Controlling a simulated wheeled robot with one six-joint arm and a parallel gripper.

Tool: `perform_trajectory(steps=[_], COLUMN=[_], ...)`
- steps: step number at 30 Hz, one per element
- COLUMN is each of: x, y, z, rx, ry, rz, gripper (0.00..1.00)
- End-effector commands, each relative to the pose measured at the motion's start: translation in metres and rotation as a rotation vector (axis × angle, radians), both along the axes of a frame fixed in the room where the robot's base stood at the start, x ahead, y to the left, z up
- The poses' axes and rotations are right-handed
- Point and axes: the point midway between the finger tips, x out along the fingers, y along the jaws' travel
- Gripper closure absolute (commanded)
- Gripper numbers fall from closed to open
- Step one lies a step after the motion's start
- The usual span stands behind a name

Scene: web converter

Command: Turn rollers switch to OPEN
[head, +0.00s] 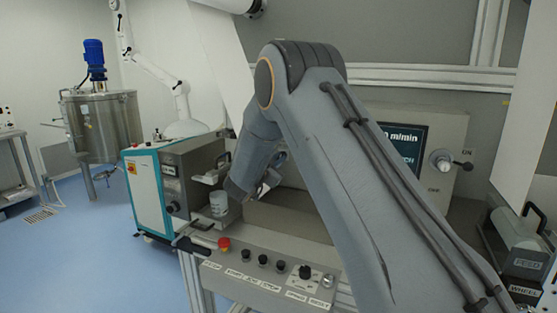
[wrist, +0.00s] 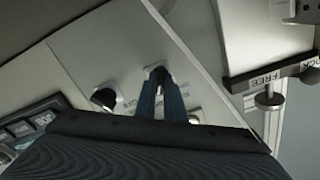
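In the wrist view my gripper (wrist: 157,78) has its two dark blue fingers close together. A second black knob (wrist: 103,97) sits to the left on the same panel. In the head view my arm hides much of the work area, and the fingertips cannot be made out clearly.
A dark bar marked FREE (wrist: 265,80) with a round knob stands right of the panel. A dark button display (wrist: 30,130) is at lower left. In the head view, a front console carries a red stop button (head: 224,243) and several black knobs. A teal-edged cabinet (head: 150,190) stands left.

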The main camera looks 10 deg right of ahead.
Motion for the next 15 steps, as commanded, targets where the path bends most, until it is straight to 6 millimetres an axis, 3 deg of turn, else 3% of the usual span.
perform_trajectory(steps=[15], x=[-0.0004], y=[-0.0001], z=[0.0002], rx=[-0.058], ry=[0.043], rz=[-0.001], gripper=[1.00])
